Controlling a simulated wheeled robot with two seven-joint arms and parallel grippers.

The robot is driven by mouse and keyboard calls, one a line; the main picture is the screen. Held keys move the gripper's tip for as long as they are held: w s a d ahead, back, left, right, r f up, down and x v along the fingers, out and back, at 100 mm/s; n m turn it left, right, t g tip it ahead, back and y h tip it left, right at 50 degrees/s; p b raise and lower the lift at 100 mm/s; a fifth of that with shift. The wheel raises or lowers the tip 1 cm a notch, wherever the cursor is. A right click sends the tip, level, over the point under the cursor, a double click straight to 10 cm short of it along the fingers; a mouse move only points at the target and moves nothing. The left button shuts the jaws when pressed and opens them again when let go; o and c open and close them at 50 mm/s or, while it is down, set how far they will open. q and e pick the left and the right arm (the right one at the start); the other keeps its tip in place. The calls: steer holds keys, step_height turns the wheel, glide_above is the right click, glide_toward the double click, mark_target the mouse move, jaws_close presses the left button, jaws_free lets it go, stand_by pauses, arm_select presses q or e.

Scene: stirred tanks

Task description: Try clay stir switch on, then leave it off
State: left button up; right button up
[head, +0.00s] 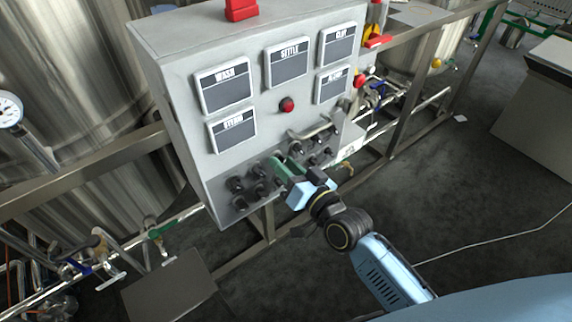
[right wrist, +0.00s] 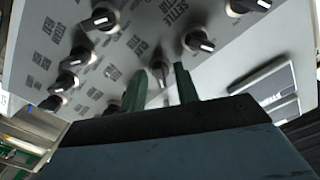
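The grey control box (head: 180,60) carries black rotary switches on its lower sloping panel. In the head view, several switches (head: 258,172) show left of my right gripper (head: 283,166), and several (head: 318,147) to its right. The gripper's green fingers are at the panel. In the right wrist view, the fingers (right wrist: 160,88) stand apart, with one dark switch (right wrist: 160,72) showing in the gap just beyond the tips; I cannot tell whether they touch it. Labels there read SETTLE and similar words. My left gripper is out of view.
Above the switches are label plates, including WASH (head: 223,84), SETTLE (head: 287,62) and CLAY (head: 340,44), and a red button (head: 287,104). Metal tanks (head: 75,85) and frame rails (head: 410,100) stand behind. The floor at right is mostly clear.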

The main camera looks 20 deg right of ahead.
steer(key=v, duration=1.3)
steer(key=shift+s, duration=0.2)
steer(key=shift+r, duration=0.1)
steer(key=s+d+f+n+g+h, duration=0.1)
steer(key=s+d+f+g, duration=0.1)
steer(key=f, duration=0.8)
steer(key=s+d+f+g+h, duration=0.1)
steer(key=s+f+g+h, duration=0.15)
steer(key=f, duration=0.65)
steer(key=s+d+f+n+g, duration=0.1)
steer(key=d+f+g, duration=0.1)
steer(key=f, duration=0.8)
steer(key=s+d+f+n+g+h, duration=0.1)
steer(key=s+f+g, duration=0.3)
steer(key=s+f, duration=0.5)
steer(key=s+d+f+n+g+h, duration=0.1)
steer(key=s+f+g, duration=0.4)
steer(key=s+f, duration=0.4)
steer(key=s, duration=0.6)
steer(key=shift+s+f+n+h, duration=0.3)
steer(key=shift+s+h, duration=0.05)
steer(key=shift+s, duration=0.05)
steer(key=shift+s+g, duration=0.15)
steer(key=shift+g, duration=0.1)
